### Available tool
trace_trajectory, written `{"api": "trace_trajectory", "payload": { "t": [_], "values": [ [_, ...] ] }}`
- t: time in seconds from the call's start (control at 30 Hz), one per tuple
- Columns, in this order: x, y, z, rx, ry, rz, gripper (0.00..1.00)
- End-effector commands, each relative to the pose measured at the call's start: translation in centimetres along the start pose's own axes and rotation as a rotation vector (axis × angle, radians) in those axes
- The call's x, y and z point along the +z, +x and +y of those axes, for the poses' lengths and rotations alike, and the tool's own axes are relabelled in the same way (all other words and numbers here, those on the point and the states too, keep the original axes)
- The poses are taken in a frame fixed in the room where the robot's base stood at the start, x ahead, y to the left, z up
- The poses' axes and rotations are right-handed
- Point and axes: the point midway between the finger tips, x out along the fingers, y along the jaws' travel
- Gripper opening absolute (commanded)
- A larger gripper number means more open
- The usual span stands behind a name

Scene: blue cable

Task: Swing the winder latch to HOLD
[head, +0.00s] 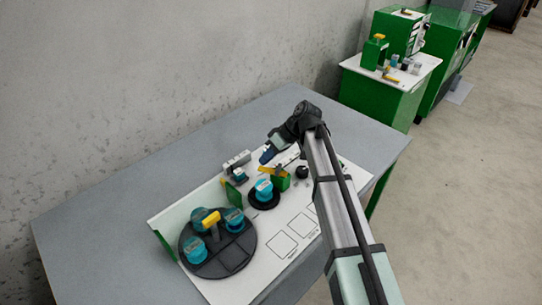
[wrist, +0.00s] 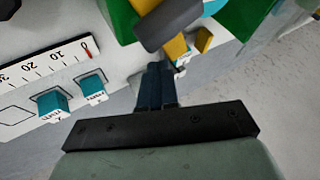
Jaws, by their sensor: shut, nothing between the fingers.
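The winder latch appears to be the yellow lever (head: 268,170) by a small green block (head: 281,184) on the white board. In the wrist view a yellow bar (wrist: 177,48) with a dark grey cylindrical piece (wrist: 168,23) across it lies just beyond my fingertips. My gripper (head: 267,156) is shut and empty, low over the board beside the lever. In the wrist view its dark blue fingers (wrist: 158,72) are together, close to the yellow bar; I cannot tell whether they touch it. No HOLD mark is legible.
A white scale (wrist: 45,68) with a red pointer near 0 and two teal blocks (wrist: 93,88) lie left of my fingers. A teal spool (head: 264,190) stands on a small dark disc. A dark round tray (head: 232,258) holds several teal spools. The grey table (head: 110,190) is clear at left.

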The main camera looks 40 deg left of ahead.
Motion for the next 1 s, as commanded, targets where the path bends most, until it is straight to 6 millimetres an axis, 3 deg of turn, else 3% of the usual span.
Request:
{"api": "trace_trajectory", "payload": {
  "t": [0.73,1.0],
  "values": [
    [0.8,1.6,-3.7,-0.001,-0.001,-0.001,0.00],
    [1.1,1.7,-4.2,-0.054,-0.101,-0.054,0.00]
  ]
}}
